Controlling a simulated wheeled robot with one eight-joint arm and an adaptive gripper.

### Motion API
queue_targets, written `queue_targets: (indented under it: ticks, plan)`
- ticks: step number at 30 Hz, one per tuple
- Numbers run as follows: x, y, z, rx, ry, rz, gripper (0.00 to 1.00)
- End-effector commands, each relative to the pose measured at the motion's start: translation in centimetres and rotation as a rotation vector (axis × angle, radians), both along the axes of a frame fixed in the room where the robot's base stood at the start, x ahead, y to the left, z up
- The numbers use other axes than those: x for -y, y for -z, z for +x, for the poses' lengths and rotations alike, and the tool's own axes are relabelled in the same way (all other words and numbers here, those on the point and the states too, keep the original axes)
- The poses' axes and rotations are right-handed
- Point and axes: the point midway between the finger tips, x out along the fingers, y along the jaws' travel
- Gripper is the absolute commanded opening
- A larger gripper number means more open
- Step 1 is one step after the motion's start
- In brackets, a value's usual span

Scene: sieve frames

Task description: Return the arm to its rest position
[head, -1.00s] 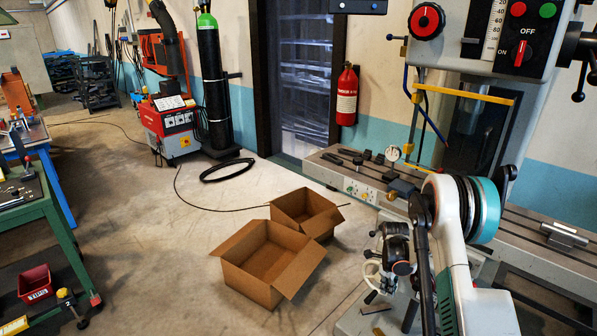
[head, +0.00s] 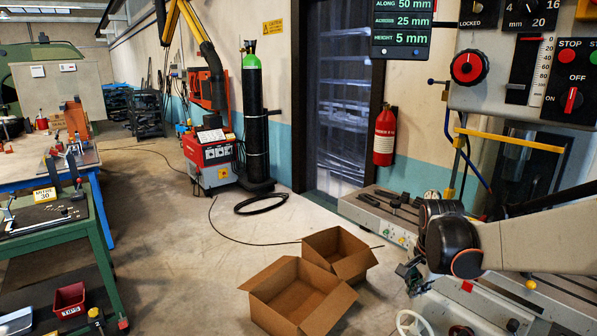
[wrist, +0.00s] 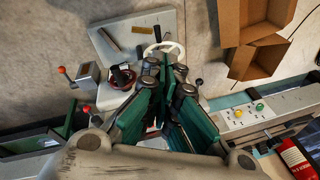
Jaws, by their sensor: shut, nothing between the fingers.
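My gripper (wrist: 170,78) shows in the middle of the wrist view, with green-padded fingers. It is shut and holds nothing. It points down over the grey base and white handwheel (wrist: 163,49) of the machine. In the head view my arm reaches in from the right edge, with its dark joint in front of the machine table (head: 375,208). The gripper itself is mostly hidden or cannot be made out there.
Two open cardboard boxes (head: 297,293) stand on the floor left of my arm. The machine's control panel (head: 525,75) and yellow bar (head: 510,140) are above the arm. A red fire extinguisher (head: 384,137) hangs behind.

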Motion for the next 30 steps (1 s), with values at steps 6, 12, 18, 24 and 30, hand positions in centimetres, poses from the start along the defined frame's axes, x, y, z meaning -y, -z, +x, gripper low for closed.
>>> queue_targets:
  ticks: [6, 12, 18, 24, 30]
  plan:
    - [-2.7, -4.4, -4.9, 0.053, -0.251, -0.07, 0.0]
    - [-4.7, -7.0, -9.5, 0.103, -0.475, -0.146, 0.0]
    - [-6.5, -8.4, -14.2, 0.152, -0.696, -0.234, 0.0]
    - [-8.1, -8.6, -18.8, 0.199, -0.912, -0.335, 0.0]
    - [-9.2, -8.0, -22.4, 0.237, -1.091, -0.434, 0.0]
